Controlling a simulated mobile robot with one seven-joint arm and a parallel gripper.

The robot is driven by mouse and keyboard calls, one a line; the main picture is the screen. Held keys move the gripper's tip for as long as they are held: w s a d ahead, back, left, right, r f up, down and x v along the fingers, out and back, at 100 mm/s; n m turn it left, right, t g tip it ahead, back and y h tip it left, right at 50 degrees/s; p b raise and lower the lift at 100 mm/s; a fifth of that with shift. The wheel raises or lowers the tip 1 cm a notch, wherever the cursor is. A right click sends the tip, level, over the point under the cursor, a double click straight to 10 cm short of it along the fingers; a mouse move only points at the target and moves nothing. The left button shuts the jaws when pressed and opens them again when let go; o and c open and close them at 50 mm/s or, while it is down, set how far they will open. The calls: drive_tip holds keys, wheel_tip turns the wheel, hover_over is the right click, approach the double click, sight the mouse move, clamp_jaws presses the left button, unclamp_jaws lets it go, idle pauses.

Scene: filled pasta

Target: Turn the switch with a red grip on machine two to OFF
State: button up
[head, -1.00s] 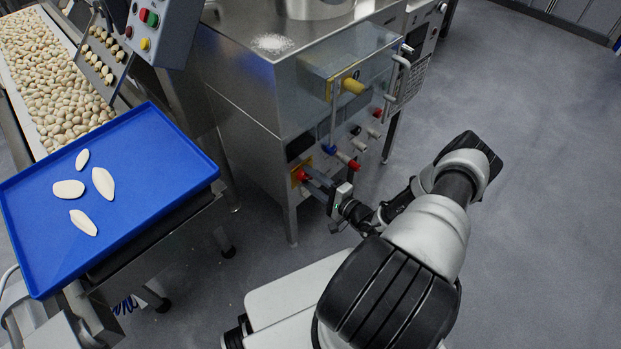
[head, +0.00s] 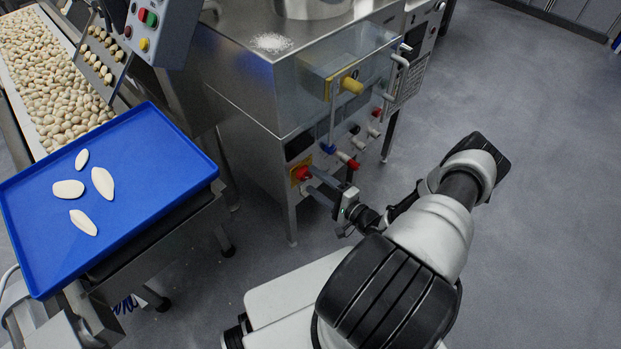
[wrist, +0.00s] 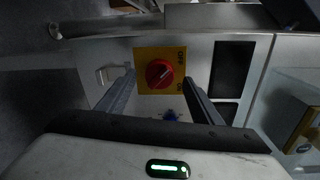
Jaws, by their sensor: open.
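The switch with a red grip (head: 301,173) sits on a yellow plate on the front of the steel machine in the head view. In the wrist view the red grip (wrist: 159,73) is round, with a pale mark toward its upper right. The yellow plate (wrist: 145,53) carries small sideways lettering on its right edge, apparently OFF above and ON below. My gripper (head: 311,180) is open, its fingers pointing at the switch and standing a little in front of it. In the wrist view the fingers (wrist: 158,80) appear on both sides of the switch with nothing between them.
Beside the switch are a red-tipped lever (head: 352,164), a blue knob (head: 328,148) and a clear guard (head: 345,70) with a yellow handle above. A blue tray (head: 130,195) with pale pieces stands left. The floor at right is clear.

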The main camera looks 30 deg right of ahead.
drive_tip(key=v, duration=1.4)
drive_tip(key=shift+s+p, duration=0.4)
drive_tip(key=shift+d, duration=0.15)
